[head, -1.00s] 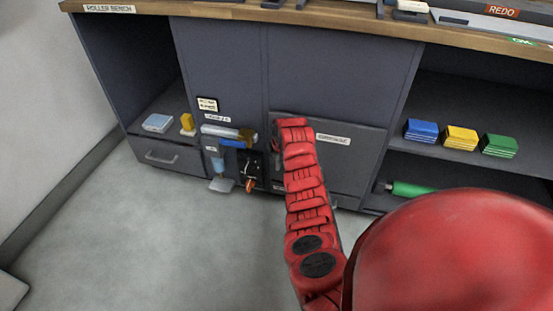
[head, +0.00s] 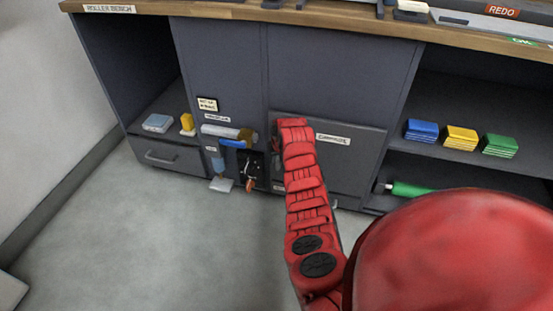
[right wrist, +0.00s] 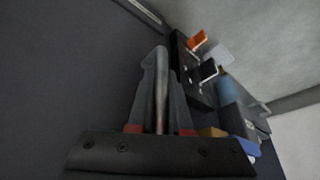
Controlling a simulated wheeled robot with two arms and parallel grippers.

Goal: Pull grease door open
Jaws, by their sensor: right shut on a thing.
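The grease door appears to be the dark grey panel (head: 355,165) in the bench front, with a small white label too blurred to read. It looks closed or nearly so; I cannot tell if there is a small gap. In the right wrist view, my right gripper (right wrist: 163,75) is shut on a slim grey upright handle (right wrist: 161,90) beside a dark panel face (right wrist: 65,80). In the head view, my red right arm covers the handle and most of the gripper at the door's left edge. My left gripper is out of view.
Left of the door are a grey-and-brass cylinder (head: 222,131), a blue bottle (head: 218,166) and an orange-tipped part (head: 249,184). A drawer (head: 165,155) is further left. Blue, yellow and green blocks (head: 461,138) and a green roller (head: 410,189) are right. The floor (head: 150,240) is clear.

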